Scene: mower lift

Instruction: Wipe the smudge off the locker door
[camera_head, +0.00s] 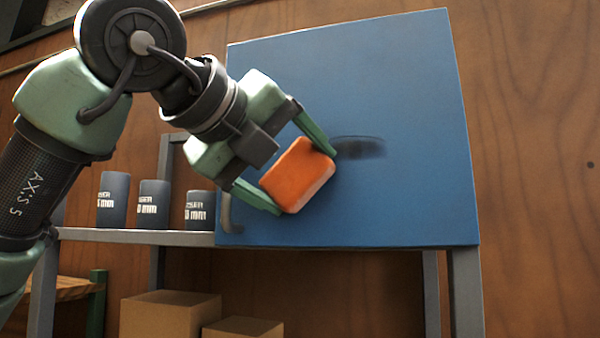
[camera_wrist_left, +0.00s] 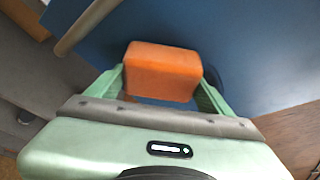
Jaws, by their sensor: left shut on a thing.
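The blue locker door (camera_head: 410,90) stands upright in the middle of the head view and fills much of the left wrist view (camera_wrist_left: 255,50). A dark smudge (camera_head: 362,147) lies on it, right of my left gripper. My left gripper (camera_head: 298,172) is shut on an orange sponge (camera_head: 297,175), held tilted in front of the door. The sponge also shows between the fingers in the left wrist view (camera_wrist_left: 162,72). Part of the smudge's left end may be hidden by a fingertip. I cannot tell whether the sponge touches the door. My right gripper is not in view.
A grey shelf (camera_head: 130,237) left of the locker carries several dark canisters (camera_head: 154,204). Cardboard boxes (camera_head: 165,314) stand below it. A grey handle (camera_head: 229,214) sits at the door's lower left. A wooden wall (camera_head: 530,120) is behind.

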